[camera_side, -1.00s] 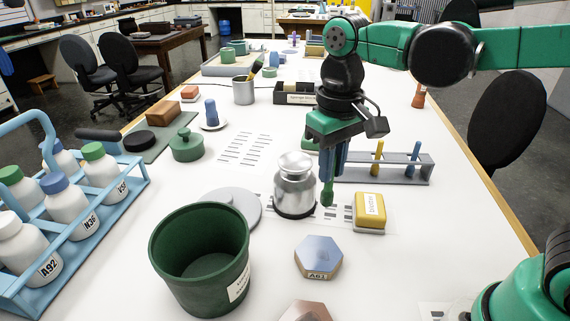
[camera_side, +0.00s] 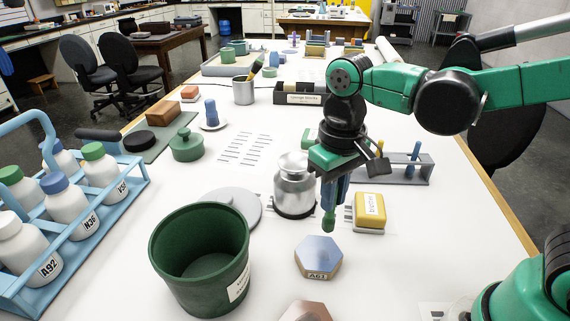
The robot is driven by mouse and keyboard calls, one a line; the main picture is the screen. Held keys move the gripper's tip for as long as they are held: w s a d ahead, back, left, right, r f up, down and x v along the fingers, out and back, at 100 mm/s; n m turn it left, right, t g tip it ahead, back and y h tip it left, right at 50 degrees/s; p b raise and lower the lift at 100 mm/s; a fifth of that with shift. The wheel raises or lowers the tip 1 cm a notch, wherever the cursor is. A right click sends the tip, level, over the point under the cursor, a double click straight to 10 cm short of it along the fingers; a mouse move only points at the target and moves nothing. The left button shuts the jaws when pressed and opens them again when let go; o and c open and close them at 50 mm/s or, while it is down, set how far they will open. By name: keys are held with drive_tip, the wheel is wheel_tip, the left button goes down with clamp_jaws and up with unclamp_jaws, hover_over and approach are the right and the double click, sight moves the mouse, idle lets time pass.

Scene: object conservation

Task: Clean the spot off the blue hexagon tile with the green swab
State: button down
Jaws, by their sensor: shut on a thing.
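The blue hexagon tile (camera_side: 318,252) lies flat on the white table, with a label reading A61 on its front edge. I cannot make out a distinct spot on its face. My gripper (camera_side: 334,190) points down and is shut on the green swab (camera_side: 328,218). The swab's green tip hangs just behind the tile's far edge, apart from its face. The upper part of the swab is hidden between the fingers.
A metal jar (camera_side: 294,188) stands close left of my gripper. A yellow block (camera_side: 370,209) sits to the right. A green bin (camera_side: 200,258) stands left of the tile, and a brown tile (camera_side: 306,311) lies in front. A test tube rack (camera_side: 400,172) is behind.

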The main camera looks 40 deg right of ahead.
sight(331, 216)
drive_tip(key=shift+f, duration=1.6)
drive_tip(key=shift+s+a+f, duration=0.3)
drive_tip(key=shift+f, duration=0.1)
drive_tip(key=shift+s+a+f, duration=0.25)
drive_tip(key=shift+s+a, duration=0.25)
drive_tip(key=shift+s+a+r, duration=0.1)
drive_tip(key=shift+s+a, duration=0.2)
drive_tip(key=shift+s, duration=0.05)
drive_tip(key=shift+s+a, duration=0.25)
drive_tip(key=shift+w+d, duration=1.2)
drive_tip(key=shift+w, duration=0.1)
drive_tip(key=shift+w+d+r, duration=0.1)
drive_tip(key=shift+w+d, duration=0.05)
drive_tip(key=shift+d, duration=0.05)
drive_tip(key=shift+r, duration=3.85)
